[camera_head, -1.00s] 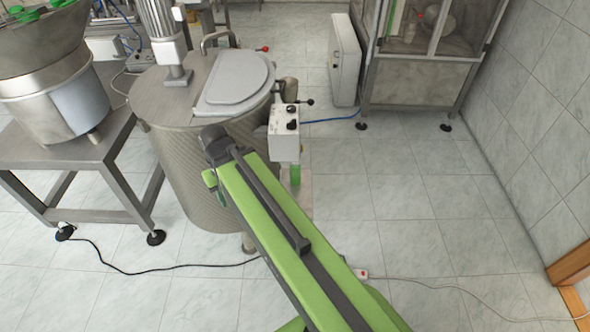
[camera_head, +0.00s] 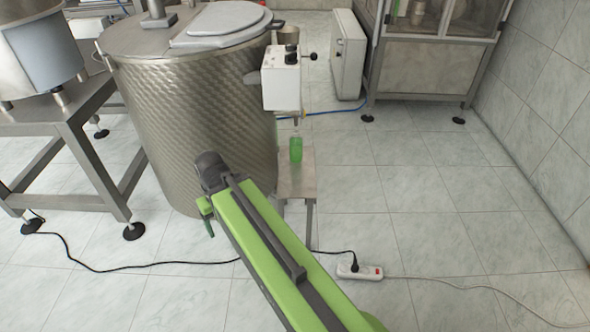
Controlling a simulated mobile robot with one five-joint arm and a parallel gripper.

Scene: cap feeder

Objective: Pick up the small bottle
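The small bottle (camera_head: 296,150) is green and see-through. It stands upright on a small metal stand (camera_head: 297,183), under a white control box with dark knobs. My green arm reaches up from the bottom of the picture to a dark joint left of the bottle. Below that joint hangs what looks like part of my gripper (camera_head: 208,222), in front of the big steel tank. It is apart from the bottle, to its left and lower in the picture. The fingers are mostly hidden, so their opening does not show.
The steel tank (camera_head: 195,110) stands just left of the stand, with the white control box (camera_head: 281,78) overhanging the bottle. A metal table (camera_head: 75,150) is at left. A power strip (camera_head: 359,272) and cables lie on the floor. The tiled floor at right is clear.

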